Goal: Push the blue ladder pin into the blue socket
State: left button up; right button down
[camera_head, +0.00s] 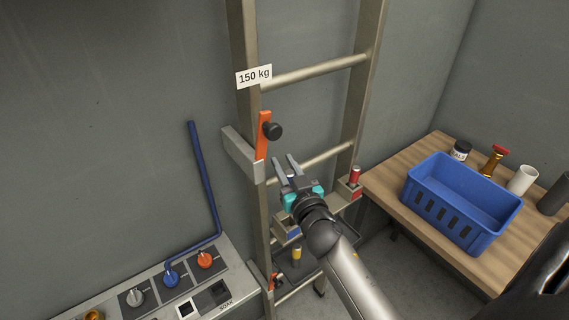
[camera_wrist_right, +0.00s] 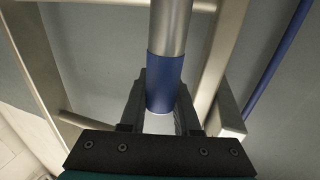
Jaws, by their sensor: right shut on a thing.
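My right gripper (camera_head: 286,164) is in front of the ladder, with its fingers pointing up and away. It is shut on the blue ladder pin (camera_wrist_right: 166,75), which shows between the fingers in the right wrist view as a metal cylinder with a blue band. The pin is apart from the socket. My left gripper is not in view.
A red pin (camera_head: 355,174) stands at a red-marked socket (camera_head: 350,189) to the right. A yellow pin (camera_head: 297,253) stands lower down. An orange lever (camera_head: 262,135) with a black knob is on the left rail. A blue crate (camera_head: 437,213) stands on the wooden table (camera_head: 392,186).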

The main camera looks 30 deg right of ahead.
notch_tip(320, 180, down, 6)
jog(key=b, duration=0.4)
jog(key=shift+r+b, duration=0.2)
jog(key=shift+b, duration=0.1)
jog(key=shift+p, duration=0.3)
dwell(1.3)
jog(key=shift+f+b, duration=0.85)
jog(key=shift+f, duration=0.15)
